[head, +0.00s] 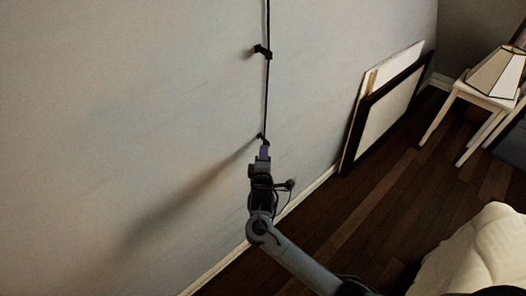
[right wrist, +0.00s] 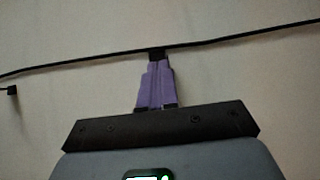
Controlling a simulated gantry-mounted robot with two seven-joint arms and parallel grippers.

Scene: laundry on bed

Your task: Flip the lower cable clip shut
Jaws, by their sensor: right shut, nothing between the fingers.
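A thin black cable (head: 267,95) runs down the grey wall. The upper cable clip (head: 262,51) is a small black piece on the wall at the cable. The lower cable clip (head: 262,137) is lower on the same cable, just above the fingertips of my right gripper (head: 264,151). In the right wrist view, the purple fingers of my right gripper (right wrist: 156,68) are together with nothing between them. Their tips are at or touching the dark lower clip (right wrist: 157,54) on the cable (right wrist: 225,38). The fingers partly hide it; I cannot tell whether its flap is closed. My left gripper is not in view.
Framed panels (head: 385,105) lean on the wall at the right. A small white table (head: 484,97) carries a lamp (head: 497,72). Pale bedding (head: 480,255) is at the lower right. A small dark piece (right wrist: 12,90) shows at the wrist view's left edge. The wall left of the cable is clear.

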